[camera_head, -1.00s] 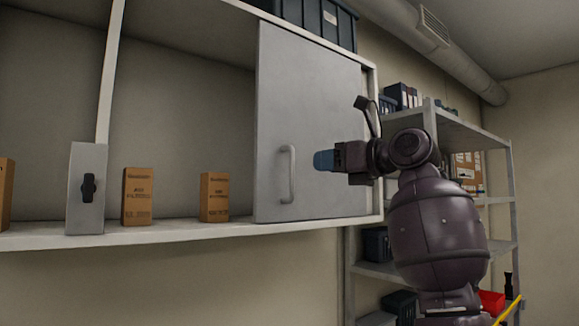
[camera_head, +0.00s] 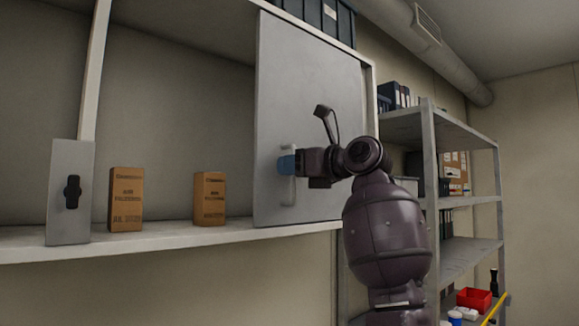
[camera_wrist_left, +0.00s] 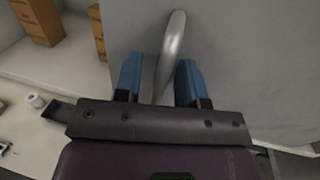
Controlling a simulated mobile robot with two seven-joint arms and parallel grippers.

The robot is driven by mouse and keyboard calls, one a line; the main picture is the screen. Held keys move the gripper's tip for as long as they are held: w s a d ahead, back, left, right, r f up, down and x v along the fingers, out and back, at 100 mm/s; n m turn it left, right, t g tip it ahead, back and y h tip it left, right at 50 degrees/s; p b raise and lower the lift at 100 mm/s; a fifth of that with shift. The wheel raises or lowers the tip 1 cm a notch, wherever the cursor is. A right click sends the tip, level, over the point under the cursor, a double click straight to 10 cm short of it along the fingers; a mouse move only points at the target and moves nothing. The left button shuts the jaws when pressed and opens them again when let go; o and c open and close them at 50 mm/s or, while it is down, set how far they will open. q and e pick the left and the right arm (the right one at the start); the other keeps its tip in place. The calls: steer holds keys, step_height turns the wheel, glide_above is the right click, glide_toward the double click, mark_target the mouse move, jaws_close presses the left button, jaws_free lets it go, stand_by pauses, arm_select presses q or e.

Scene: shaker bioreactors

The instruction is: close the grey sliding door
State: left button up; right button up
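The grey sliding door (camera_head: 308,110) covers the right end of the wall cabinet, and the cabinet's left part stands open. Its upright metal handle (camera_head: 291,190) is near the lower left of the door and is partly hidden by the fingers. My left gripper (camera_head: 288,166) is at the handle. In the left wrist view the blue fingers (camera_wrist_left: 159,68) are apart, with the handle (camera_wrist_left: 173,42) between them and gaps showing. The door (camera_wrist_left: 245,60) fills the right of that view. My right gripper is not in view.
Cardboard boxes (camera_head: 126,200) stand on the cabinet shelf (camera_head: 150,238) left of the door. A grey plate (camera_head: 55,195) with a black knob stands at the cabinet's lower left. A metal shelf rack (camera_head: 468,145) with a red bin (camera_head: 474,299) is at the right.

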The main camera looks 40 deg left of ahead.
arm_select(q)
steer(key=shift+d, duration=0.1)
steer(key=shift+c, duration=0.5)
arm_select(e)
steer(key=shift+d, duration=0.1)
arm_select(q)
jaws_close()
